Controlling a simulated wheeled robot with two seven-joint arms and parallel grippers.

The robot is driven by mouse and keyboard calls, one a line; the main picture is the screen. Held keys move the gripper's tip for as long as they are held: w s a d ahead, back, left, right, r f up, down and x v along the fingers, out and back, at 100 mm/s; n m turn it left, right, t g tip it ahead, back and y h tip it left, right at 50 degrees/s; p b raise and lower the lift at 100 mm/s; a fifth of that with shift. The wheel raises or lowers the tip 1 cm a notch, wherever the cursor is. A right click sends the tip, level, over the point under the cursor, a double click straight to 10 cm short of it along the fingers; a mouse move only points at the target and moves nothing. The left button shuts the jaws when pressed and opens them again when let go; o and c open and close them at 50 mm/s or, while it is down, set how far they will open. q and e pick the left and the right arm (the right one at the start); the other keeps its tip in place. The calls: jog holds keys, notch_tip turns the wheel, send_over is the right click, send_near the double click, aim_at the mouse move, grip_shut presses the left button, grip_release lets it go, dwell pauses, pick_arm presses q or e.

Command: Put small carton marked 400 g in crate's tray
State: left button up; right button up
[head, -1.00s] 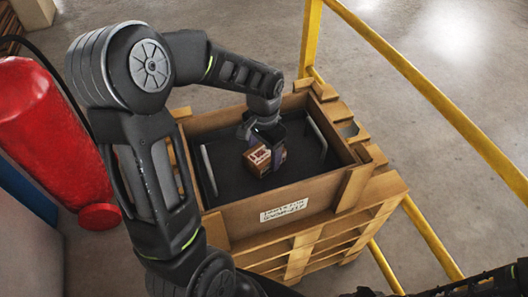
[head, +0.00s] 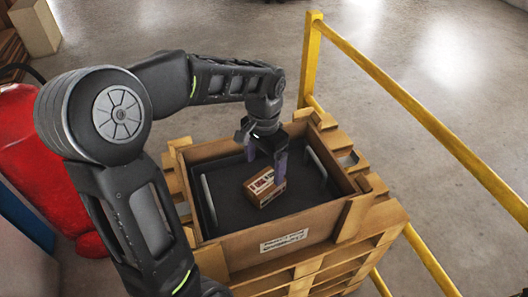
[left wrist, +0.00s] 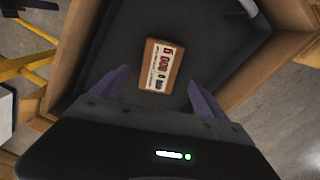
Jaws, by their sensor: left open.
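The small brown carton (head: 264,188) with a white label lies on the floor of the dark tray (head: 226,205) inside the wooden crate (head: 283,240). In the left wrist view the carton (left wrist: 159,66) shows its label with red print, too small to read for certain. My left gripper (head: 264,156) is open and empty above and just behind the carton, its purple fingers apart from it. In the left wrist view its fingers stand to either side, with the carton between and beyond them. My right gripper is not in view.
The crate sits on stacked wooden pallets (head: 375,225). The tray has a light handle (head: 316,161) on its right side. A yellow rail (head: 425,115) runs along the right. A red cylinder (head: 45,165) stands at the left. The tray around the carton is clear.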

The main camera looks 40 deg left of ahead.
aim_at(264, 183)
pick_arm(q)
notch_tip(264, 183, up, 4)
jog(key=shift+r, duration=0.25)
jog(key=shift+f, duration=0.1)
dwell(0.5)
